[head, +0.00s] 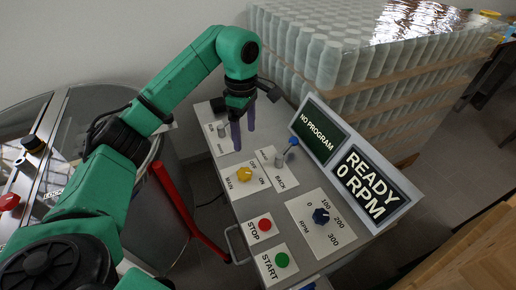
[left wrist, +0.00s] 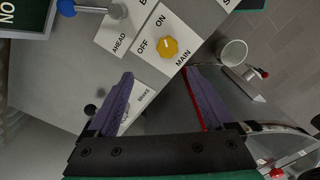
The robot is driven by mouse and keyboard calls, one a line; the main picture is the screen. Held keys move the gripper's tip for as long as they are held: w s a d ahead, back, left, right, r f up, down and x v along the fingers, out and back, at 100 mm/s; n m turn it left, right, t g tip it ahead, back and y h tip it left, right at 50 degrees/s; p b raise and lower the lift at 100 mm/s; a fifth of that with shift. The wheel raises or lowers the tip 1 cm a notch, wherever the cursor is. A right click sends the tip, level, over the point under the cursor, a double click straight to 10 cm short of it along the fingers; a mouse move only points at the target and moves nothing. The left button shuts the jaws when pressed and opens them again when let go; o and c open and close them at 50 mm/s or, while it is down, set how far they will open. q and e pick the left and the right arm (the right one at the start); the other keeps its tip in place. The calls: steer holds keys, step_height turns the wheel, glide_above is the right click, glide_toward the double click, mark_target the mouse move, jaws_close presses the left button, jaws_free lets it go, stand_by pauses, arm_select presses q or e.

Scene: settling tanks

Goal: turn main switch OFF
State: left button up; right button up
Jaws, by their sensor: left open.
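The main switch is a yellow knob (head: 244,174) on a white plate marked MAIN, OFF and ON, on the grey control panel. It also shows in the left wrist view, as the yellow knob (left wrist: 167,47) beyond the fingertips. I cannot tell for sure which mark it points at. My left gripper (head: 244,138) has its two purple fingers apart and empty, above the panel just behind the knob and not touching it. The fingers also show in the left wrist view (left wrist: 159,74), either side of a gap. My right gripper is not in view.
A blue-tipped lever (head: 293,141) stands beside the knob on the BACK plate. The red STOP button (head: 265,225), green START button (head: 282,260) and dark RPM dial (head: 321,216) are nearer. Displays (head: 366,186) rise at right. A red bar (head: 178,203) runs left of the panel.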

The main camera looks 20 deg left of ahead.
arm_select(q)
steer(key=w+f, duration=0.1)
steer(key=w, duration=0.1)
steer(key=p, duration=0.1)
glide_toward(245, 172)
steer(key=s+r, duration=0.1)
steer(key=s, duration=0.1)
step_height(245, 172, down, 2)
steer(key=shift+s+a+f+p, duration=0.1)
steer(key=shift+s+p, duration=0.05)
steer(key=shift+p, duration=0.3)
steer(key=f, duration=0.1)
steer(key=w+f, duration=0.1)
steer(key=f, duration=0.1)
steer(key=f+p, duration=0.1)
steer(key=f, duration=0.1)
steer(key=shift+w, duration=0.35)
steer(key=shift+w+f, duration=0.25)
steer(key=shift+f, duration=0.9)
steer(key=shift+s, duration=0.3)
steer(key=c, duration=0.4)
jaws_close()
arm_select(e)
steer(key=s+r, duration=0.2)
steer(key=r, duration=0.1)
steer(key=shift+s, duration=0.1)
